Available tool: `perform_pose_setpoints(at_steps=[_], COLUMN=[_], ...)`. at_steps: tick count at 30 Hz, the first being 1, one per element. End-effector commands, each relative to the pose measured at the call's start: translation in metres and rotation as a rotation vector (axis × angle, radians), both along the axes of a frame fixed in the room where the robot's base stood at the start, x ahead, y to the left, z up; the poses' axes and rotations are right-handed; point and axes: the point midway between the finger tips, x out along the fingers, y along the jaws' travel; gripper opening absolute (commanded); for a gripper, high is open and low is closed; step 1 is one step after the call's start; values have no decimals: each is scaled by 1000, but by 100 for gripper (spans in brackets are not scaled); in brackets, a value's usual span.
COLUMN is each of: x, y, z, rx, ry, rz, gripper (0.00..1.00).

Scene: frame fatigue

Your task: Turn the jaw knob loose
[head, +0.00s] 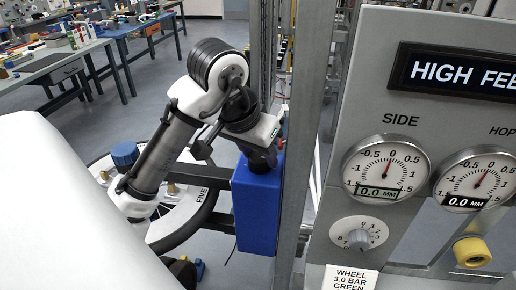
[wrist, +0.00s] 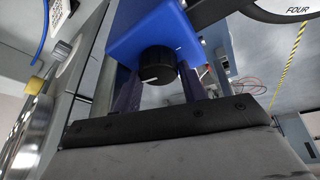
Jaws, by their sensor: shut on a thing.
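The jaw knob (wrist: 157,66) is black and round with a white mark on its face. It sits on the underside, as pictured, of a blue block (wrist: 150,28) in the wrist view. My gripper (wrist: 158,84) has one dark finger on each side of the knob and is shut on it. In the head view the blue block (head: 256,212) stands beside a grey upright.
A grey panel (head: 345,140) stands to the right, with a SIDE gauge (head: 386,168), a second gauge (head: 478,180), a dial (head: 359,234) and a yellow knob (head: 472,252). The upright (head: 299,130) is close beside my gripper. A wheel (head: 185,215) marked FIVE lies behind my arm.

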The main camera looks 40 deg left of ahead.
Motion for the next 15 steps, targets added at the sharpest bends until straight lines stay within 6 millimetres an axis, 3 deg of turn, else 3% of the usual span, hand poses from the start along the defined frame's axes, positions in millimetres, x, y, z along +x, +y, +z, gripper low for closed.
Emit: perform_pose_setpoints(at_steps=[15], x=[-1], y=[-1], z=[-1], rx=[-2], ry=[6], rz=[91], gripper=[19])
